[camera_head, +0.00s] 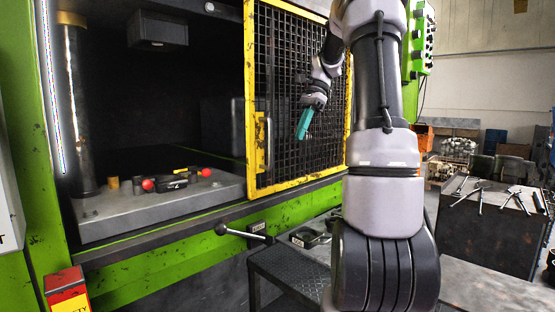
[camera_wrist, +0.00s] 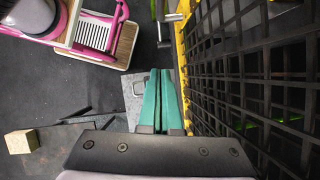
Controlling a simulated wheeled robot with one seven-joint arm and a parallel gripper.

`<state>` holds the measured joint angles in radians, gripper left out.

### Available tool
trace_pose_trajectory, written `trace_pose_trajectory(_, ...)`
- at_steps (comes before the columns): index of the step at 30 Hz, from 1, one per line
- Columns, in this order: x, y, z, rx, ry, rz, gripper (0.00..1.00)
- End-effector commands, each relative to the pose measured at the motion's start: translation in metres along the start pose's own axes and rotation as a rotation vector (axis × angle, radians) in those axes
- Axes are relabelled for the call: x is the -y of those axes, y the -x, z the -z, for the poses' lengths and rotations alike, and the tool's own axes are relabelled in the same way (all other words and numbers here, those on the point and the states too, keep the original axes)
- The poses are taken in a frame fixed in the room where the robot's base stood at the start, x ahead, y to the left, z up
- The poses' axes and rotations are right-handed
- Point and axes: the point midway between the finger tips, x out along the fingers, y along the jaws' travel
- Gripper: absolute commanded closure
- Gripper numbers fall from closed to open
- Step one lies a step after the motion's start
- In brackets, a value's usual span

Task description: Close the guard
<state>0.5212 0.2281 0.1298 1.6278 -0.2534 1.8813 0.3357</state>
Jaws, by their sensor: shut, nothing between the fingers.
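The guard (camera_head: 300,184) is a yellow-framed panel of black mesh on the green press. In the head view it covers the right part of the press opening, and the left part of the opening is uncovered. A yellow handle (camera_head: 262,142) stands upright on its left edge. My gripper (camera_head: 303,134) has teal fingers, is shut and empty, and is in front of the mesh, to the right of the handle. In the wrist view the shut fingers (camera_wrist: 159,75) point along the guard, whose mesh (camera_wrist: 262,70) fills the right side. I cannot tell whether the fingers touch the guard.
The press bed (camera_head: 150,205) holds tools with red knobs (camera_head: 205,172). A lever with a black ball (camera_head: 221,229) sticks out below the guard. A dark table (camera_head: 290,275) stands in front of the press. A tool bench (camera_head: 490,225) is at right.

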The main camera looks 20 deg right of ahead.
Motion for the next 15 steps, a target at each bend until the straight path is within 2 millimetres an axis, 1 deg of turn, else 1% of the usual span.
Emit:
trace_pose_trajectory(2,0.000,-0.004,0.000,0.002,-0.002,-0.001,1.00)
trace_pose_trajectory(5,0.000,-0.017,0.000,0.004,-0.002,-0.003,1.00)
trace_pose_trajectory(8,0.000,-0.035,-0.001,0.004,-0.001,-0.003,1.00)
trace_pose_trajectory(15,-0.001,-0.088,-0.001,0.003,-0.001,-0.003,1.00)
